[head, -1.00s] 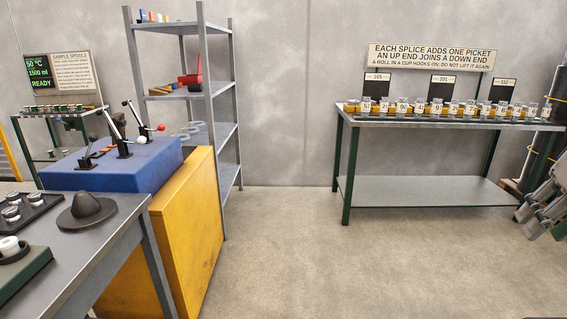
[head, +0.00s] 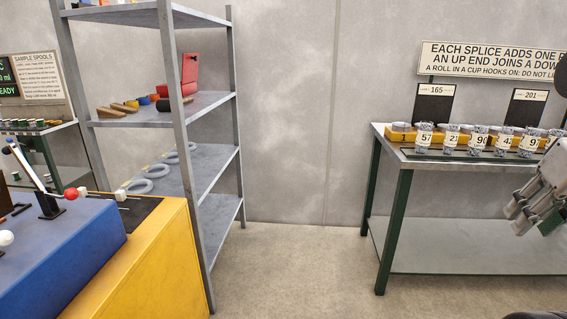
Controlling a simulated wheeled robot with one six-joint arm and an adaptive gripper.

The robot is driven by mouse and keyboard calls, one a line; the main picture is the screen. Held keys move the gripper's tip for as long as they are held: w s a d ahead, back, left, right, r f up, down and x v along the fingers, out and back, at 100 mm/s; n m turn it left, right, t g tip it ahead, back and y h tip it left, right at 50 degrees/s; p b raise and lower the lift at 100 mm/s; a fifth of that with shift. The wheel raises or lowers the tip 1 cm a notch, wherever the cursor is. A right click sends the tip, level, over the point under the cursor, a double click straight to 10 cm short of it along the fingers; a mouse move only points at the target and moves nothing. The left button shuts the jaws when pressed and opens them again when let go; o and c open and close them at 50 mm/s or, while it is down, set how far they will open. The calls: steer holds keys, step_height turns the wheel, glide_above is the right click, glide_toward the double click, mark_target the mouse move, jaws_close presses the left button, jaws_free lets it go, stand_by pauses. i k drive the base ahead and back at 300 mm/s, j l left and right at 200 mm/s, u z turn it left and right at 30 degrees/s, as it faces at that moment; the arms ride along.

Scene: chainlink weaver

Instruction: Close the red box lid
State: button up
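The red box lid (head: 191,75) stands upright on the middle shelf of the grey metal rack, left of centre in the head view. The box body under it is small and partly hidden by a dark cylinder and other items in front. My gripper (head: 518,218) hangs at the right edge of the view, in front of the right-hand bench. It is far from the red box and touches nothing that I can see. Its finger opening is not clear from this angle.
The grey rack (head: 178,120) has several shelves, with wooden pieces and grey rings on them. A blue-topped yellow cabinet (head: 150,270) with levers stands at the front left. A bench (head: 388,153) with numbered cups is at right. Floor (head: 290,260) between is clear.

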mark_target(190, 61)
steer(key=i+l+u, duration=0.1)
steer(key=i+u, duration=0.3)
steer(key=i, duration=0.2)
steer(key=i+l+u, duration=0.35)
steer(key=i, duration=0.25)
steer(key=i+l+u, duration=0.75)
steer(key=i+l, duration=0.3)
